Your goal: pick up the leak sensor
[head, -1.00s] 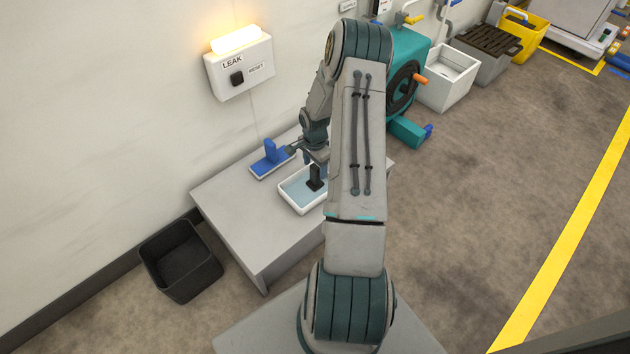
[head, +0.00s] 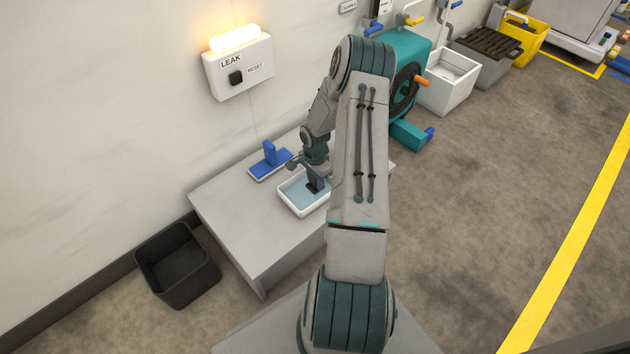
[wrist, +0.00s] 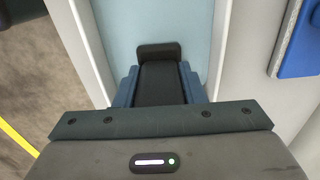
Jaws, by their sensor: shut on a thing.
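The leak sensor (head: 313,186) is a small black upright piece standing in a white tray (head: 284,199) with a pale blue bottom, on the grey table. In the wrist view the black sensor (wrist: 160,82) lies between my two blue fingertips. My gripper (head: 314,173) is over the tray and shut on the sensor. In the wrist view my gripper (wrist: 160,88) covers the near part of the sensor. I cannot tell whether the sensor's foot still touches the tray bottom.
A blue block with an upright handle (head: 270,160) lies behind the tray on the table (head: 225,200). A wall box marked LEAK (head: 238,68) has a lit orange lamp. A black bin (head: 178,262) stands left of the table. A teal machine (head: 408,60) stands beyond.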

